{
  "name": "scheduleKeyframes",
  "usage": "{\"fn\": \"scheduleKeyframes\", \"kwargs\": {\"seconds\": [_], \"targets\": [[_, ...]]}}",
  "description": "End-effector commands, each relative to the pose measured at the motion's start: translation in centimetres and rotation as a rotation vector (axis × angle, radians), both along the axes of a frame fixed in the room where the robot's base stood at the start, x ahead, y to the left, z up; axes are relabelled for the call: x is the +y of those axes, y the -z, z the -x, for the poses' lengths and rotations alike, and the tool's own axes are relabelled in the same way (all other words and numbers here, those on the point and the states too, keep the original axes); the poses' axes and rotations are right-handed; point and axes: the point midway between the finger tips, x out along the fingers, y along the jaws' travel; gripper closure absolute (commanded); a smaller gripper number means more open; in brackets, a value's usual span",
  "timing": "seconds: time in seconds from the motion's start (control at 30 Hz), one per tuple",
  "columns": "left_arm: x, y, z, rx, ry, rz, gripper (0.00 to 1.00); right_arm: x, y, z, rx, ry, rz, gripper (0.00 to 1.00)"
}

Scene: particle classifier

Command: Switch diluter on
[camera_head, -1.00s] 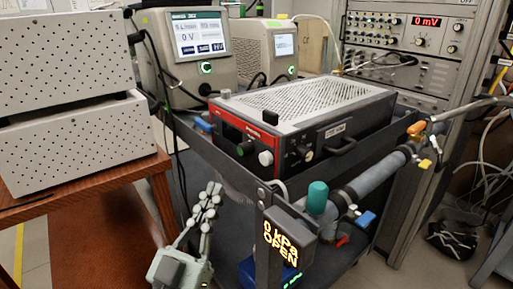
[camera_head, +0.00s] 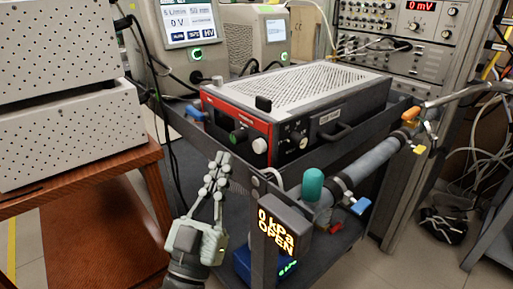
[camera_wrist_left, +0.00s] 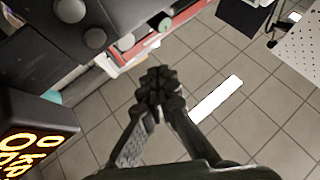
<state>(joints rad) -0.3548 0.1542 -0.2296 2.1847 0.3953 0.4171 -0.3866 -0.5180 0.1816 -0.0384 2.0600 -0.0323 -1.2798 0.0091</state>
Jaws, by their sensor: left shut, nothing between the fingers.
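A box with a red-edged front panel, knobs and a perforated grey top (camera_head: 320,82) sits on the dark cart; I take it for the diluter, but its label is too small to read. In the left wrist view the shut fingertips (camera_wrist_left: 160,78) point toward knobs (camera_wrist_left: 125,42) and a red edge along the top. My right gripper is out of view.
A small display reading 0 kPa OPEN (camera_head: 275,232) stands right of my left gripper, beside a teal-capped pipe (camera_head: 313,185). A wooden table (camera_head: 95,180) with stacked perforated boxes is at left. Two screened instruments (camera_head: 188,30) stand behind.

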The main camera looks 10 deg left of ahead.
Motion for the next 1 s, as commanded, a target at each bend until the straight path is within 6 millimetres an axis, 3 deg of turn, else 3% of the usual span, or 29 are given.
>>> {"fn": "scheduleKeyframes", "kwargs": {"seconds": [0.17, 0.4, 1.0], "targets": [[-1.5, -0.1, -1.9, 0.000, 0.001, 0.001, 1.00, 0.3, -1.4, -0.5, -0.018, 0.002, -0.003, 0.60], [-2.5, -0.1, -3.1, 0.000, 0.001, 0.000, 1.00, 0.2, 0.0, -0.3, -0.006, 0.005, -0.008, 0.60], [-2.6, 0.0, -3.3, 0.001, 0.001, 0.000, 1.00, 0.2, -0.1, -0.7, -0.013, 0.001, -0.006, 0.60]]}}
